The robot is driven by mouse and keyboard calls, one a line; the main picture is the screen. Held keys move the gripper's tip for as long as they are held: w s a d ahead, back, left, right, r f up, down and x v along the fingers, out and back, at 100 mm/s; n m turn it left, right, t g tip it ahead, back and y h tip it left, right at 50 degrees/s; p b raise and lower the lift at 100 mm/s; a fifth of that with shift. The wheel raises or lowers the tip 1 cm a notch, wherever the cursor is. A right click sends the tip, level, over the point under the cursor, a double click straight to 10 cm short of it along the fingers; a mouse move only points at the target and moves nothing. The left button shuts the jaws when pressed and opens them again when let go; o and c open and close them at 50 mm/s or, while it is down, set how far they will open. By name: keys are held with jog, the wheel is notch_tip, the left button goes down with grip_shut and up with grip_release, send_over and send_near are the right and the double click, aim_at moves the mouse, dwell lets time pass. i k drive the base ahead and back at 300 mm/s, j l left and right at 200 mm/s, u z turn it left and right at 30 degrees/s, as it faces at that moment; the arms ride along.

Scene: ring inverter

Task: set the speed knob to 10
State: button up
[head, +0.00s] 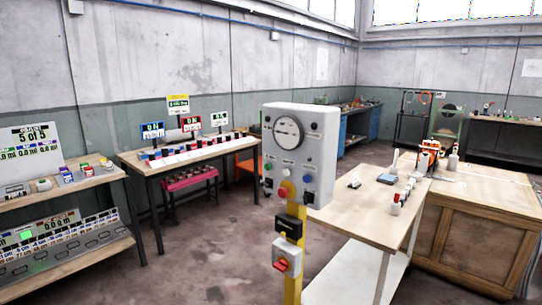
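A grey control box (299,150) stands on a yellow post (293,288) in the middle of the head view. A round white dial (287,133) is at the top of its face. Lower on the post are a black box (289,228) and a grey box with a red rotary switch (281,264). I cannot tell which control is the speed knob, and its setting is not readable. My gripper is not in view.
A wooden table (375,213) with small bottles and tools stands close behind the box on the right, beside a wooden cabinet (470,245). A bench with displays (188,152) and a shelf (70,190) stand left. Open floor (215,245) lies left of the post.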

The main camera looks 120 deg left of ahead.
aim_at(266, 184)
jog(key=u, duration=3.75)
